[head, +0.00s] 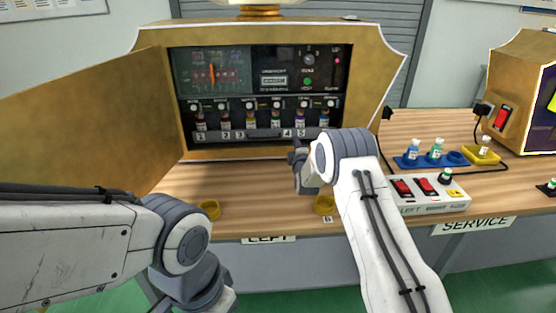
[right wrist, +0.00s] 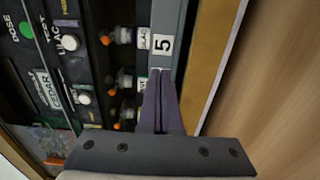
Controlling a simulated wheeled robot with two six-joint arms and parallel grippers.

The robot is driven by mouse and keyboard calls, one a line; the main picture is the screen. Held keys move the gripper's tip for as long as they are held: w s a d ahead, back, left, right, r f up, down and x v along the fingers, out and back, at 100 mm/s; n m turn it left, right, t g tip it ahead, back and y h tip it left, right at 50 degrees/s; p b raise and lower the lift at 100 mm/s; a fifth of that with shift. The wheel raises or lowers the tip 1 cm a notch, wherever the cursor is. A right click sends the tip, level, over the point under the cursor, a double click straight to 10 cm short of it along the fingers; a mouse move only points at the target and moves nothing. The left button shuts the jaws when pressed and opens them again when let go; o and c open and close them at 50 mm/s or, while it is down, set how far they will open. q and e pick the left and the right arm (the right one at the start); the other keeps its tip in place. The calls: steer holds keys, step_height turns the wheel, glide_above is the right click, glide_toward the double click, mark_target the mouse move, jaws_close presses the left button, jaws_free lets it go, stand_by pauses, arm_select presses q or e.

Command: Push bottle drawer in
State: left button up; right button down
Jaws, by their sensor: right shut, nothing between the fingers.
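The bottle drawer (head: 262,134) is a grey front rail with number labels, low in the open gold machine (head: 160,95). Several small bottles (head: 250,119) with coloured contents stand in a row behind the rail. In the right wrist view the rail (right wrist: 168,25) carries a label 5, with bottles (right wrist: 122,80) beside it. My right gripper (head: 294,157) is in front of the rail's right part. Its shut, empty fingers (right wrist: 161,72) point at the rail just by label 5; whether they touch it I cannot tell. My left arm is at lower left, its gripper out of view.
The machine's door (head: 95,120) stands open at left. Yellow round holders (head: 210,209) sit on the wooden counter (head: 255,180). At right are a switch box (head: 425,192), a blue tray with bottles (head: 402,163) and another gold machine (head: 525,75).

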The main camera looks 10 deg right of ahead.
steer(key=s, duration=0.2)
steer(key=s+p, duration=0.1)
steer(key=s, duration=0.5)
steer(key=shift+a, duration=0.3)
